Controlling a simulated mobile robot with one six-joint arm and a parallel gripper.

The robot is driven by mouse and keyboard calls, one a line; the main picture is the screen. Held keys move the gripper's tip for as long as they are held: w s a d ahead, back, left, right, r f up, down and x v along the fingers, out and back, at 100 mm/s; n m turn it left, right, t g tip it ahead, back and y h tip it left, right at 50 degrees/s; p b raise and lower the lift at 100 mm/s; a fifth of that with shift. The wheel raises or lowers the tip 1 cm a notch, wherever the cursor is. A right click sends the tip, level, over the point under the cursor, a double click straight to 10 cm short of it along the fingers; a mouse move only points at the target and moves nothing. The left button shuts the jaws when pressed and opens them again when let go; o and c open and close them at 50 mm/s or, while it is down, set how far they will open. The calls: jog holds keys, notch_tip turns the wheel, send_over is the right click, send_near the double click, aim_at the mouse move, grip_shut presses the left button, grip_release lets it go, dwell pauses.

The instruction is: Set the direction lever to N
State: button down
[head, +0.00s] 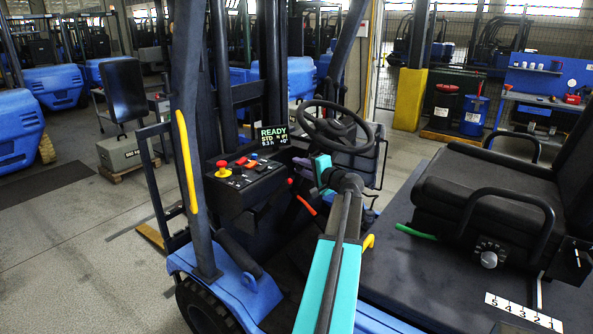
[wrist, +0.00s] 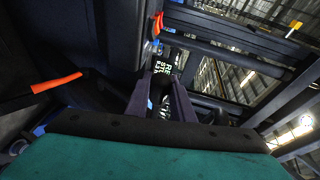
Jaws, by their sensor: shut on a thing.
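My gripper (head: 321,172) is just left of and below the steering wheel (head: 335,127), beside the steering column. In the wrist view its two grey-purple fingers (wrist: 164,82) are close together, shut on a small dark part that I take to be the direction lever. The fingers hide nearly all of it, so its position and any letter marks cannot be read. The display (head: 274,135) on the dash reads READY, with smaller lines that are hard to read; part of it shows behind the fingers in the wrist view (wrist: 164,54).
The dash console (head: 245,180) carries a red mushroom button (head: 222,169). An orange handle (head: 306,205) is left of my arm; an orange-red handle shows in the wrist view (wrist: 57,82). The seat (head: 485,195) is to the right.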

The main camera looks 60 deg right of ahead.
jog(key=shift+w+a, duration=0.1)
jog(key=shift+w, duration=0.05)
jog(key=c, duration=1.5)
grip_release()
jog(key=shift+c, duration=0.2)
jog(key=b+v, duration=0.4)
jog(key=v, duration=1)
jog(key=shift+b, duration=0.4)
